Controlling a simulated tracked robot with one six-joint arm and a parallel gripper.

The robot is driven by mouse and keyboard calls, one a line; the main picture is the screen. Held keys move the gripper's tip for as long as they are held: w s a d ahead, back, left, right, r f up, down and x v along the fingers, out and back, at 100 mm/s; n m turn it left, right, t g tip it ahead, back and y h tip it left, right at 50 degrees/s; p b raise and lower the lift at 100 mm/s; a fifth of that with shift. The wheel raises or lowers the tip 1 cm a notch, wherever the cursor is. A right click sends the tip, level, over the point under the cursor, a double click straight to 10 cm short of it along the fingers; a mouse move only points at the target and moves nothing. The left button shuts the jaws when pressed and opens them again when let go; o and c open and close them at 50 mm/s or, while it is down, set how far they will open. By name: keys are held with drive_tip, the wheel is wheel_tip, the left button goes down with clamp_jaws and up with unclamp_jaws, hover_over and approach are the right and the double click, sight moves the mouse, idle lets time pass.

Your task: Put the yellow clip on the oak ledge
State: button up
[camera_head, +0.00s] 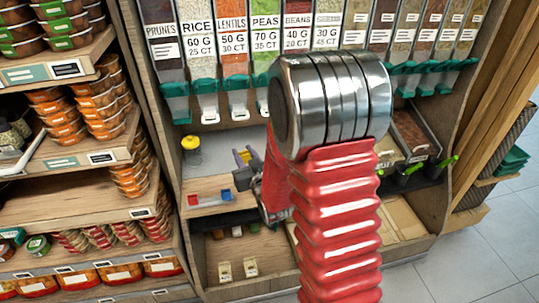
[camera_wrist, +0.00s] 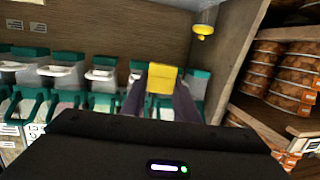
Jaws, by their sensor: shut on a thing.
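The yellow clip (camera_wrist: 164,78) is between the two dark fingers of my gripper (camera_wrist: 160,95) in the wrist view, which looks upside down. My gripper is shut on it. I cannot tell the exact gap to the ledge. My own arm hides the alcove's middle.
Teal-spouted dispensers (camera_head: 207,88) hang above. Shelves of tubs (camera_head: 110,120) stand left.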

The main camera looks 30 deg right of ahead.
drive_tip(key=a+r+y, duration=0.1)
drive_tip(key=a, duration=0.7)
drive_tip(key=shift+w+a+r+n, duration=0.25)
drive_tip(key=shift+w+a+n, duration=0.05)
drive_tip(key=shift+w+a, duration=0.1)
drive_tip(key=shift+d, duration=0.1)
